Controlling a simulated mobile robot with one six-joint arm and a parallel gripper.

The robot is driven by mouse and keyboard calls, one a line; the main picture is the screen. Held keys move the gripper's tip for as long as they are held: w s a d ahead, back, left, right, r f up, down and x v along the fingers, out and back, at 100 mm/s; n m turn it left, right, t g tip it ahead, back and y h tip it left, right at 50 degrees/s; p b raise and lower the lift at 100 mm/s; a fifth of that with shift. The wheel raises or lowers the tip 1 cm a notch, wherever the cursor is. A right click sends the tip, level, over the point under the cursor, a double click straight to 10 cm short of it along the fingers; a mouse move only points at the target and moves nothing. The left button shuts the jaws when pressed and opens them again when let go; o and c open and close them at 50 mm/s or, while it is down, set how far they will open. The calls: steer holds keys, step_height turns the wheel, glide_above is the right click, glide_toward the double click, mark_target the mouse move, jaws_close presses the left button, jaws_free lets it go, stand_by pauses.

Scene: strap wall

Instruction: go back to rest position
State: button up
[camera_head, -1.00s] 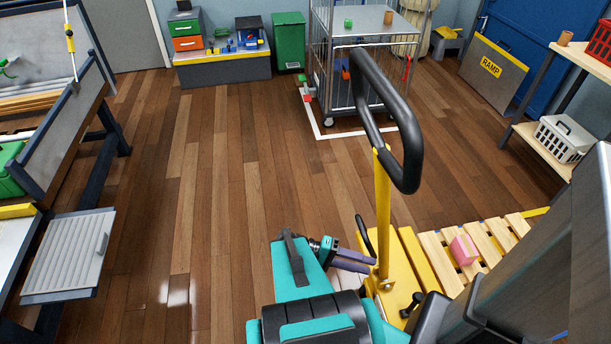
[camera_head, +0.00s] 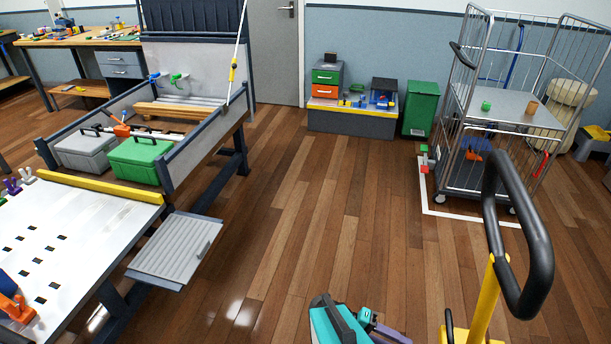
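My gripper (camera_head: 388,334) shows at the bottom edge, right of the middle, folded close beside the teal link of my arm. Its purple-grey fingers point to the right and are partly cut off by the frame. I cannot tell whether they are open or shut, and I see nothing held in them. The gripper is low, just left of the yellow post of a hand truck (camera_head: 483,300) with a black loop handle.
A workbench (camera_head: 75,215) with a folded-out grey side shelf (camera_head: 178,248) stands at left. A green box (camera_head: 140,158) sits behind it. A wire cage trolley (camera_head: 462,150) stands at right, near a green bin (camera_head: 420,108). The middle wooden floor (camera_head: 300,210) is clear.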

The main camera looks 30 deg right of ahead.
steer(key=w+a+f+n+t+y+p, duration=0.1)
steer(key=w+a+f+n+t+y, duration=0.1)
steer(key=a, duration=0.8)
steer(key=w+a+f+n+t+y+p, duration=0.1)
steer(key=w+a+f+n+y, duration=0.3)
steer(key=a, duration=0.6)
steer(key=w+a+f+n+t+y+p, duration=0.1)
steer(key=w+a+f+n+t+y, duration=0.1)
steer(key=a+f, duration=0.4)
steer(key=w+a+t+y, duration=0.1)
steer(key=w+a, duration=0.1)
steer(key=a, duration=0.2)
steer(key=shift+w+f+n, duration=0.2)
steer(key=shift+f+n, duration=0.15)
steer(key=shift+n, duration=0.05)
steer(key=shift+s, duration=0.1)
steer(key=shift+c, duration=0.6)
